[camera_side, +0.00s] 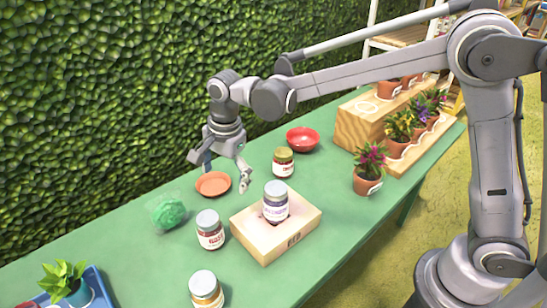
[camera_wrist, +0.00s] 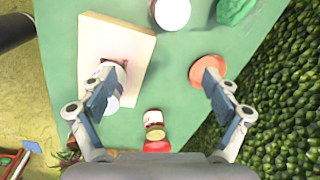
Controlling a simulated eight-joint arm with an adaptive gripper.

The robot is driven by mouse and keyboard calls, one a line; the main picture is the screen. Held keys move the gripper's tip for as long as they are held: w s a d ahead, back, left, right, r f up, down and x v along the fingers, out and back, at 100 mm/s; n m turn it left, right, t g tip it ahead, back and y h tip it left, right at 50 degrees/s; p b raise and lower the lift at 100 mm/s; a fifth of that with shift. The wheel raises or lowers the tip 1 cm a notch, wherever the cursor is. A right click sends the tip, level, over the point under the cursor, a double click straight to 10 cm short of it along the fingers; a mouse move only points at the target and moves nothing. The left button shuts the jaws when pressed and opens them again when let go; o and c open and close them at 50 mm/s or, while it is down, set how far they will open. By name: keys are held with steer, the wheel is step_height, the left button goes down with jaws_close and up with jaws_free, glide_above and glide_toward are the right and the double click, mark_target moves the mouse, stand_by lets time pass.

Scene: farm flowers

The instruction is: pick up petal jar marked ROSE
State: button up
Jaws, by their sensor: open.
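No label reads clearly as ROSE. A grey-lidded jar with a red-marked label (camera_side: 210,231) stands on the table left of the wooden block; its pale lid shows at the top of the wrist view (camera_wrist: 172,13). Another jar with a dark red label and yellowish lid (camera_side: 283,163) stands behind the block, and low in the wrist view (camera_wrist: 154,122). A jar with a purple label (camera_side: 275,203) stands on the block, partly behind a finger in the wrist view (camera_wrist: 112,82). My gripper (camera_side: 224,176) is open and empty above the table; it also frames the wrist view (camera_wrist: 159,84).
The wooden block (camera_side: 298,236) is a raised obstacle. An orange-labelled jar (camera_side: 206,291) stands at the front. An orange saucer (camera_side: 213,184), red bowl (camera_side: 302,139) and green bundle (camera_side: 167,211) lie toward the hedge. Potted flowers (camera_side: 369,169) stand right.

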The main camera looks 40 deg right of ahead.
mark_target(209, 231)
steer(key=a+f+m, duration=0.1)
steer(key=a+f, duration=0.1)
steer(key=w+a+f+m+g, duration=0.1)
steer(key=a+f, duration=0.1)
steer(key=a+f+m, duration=0.1)
steer(key=a+f, duration=0.1)
steer(key=shift+w+f+h, duration=0.25)
steer(key=shift+w+h, duration=0.05)
steer(key=shift+w, duration=0.1)
steer(key=shift+m, duration=0.3)
step_height(209, 231, down, 11)
steer(key=shift+a+r, duration=0.1)
steer(key=c, duration=1.4)
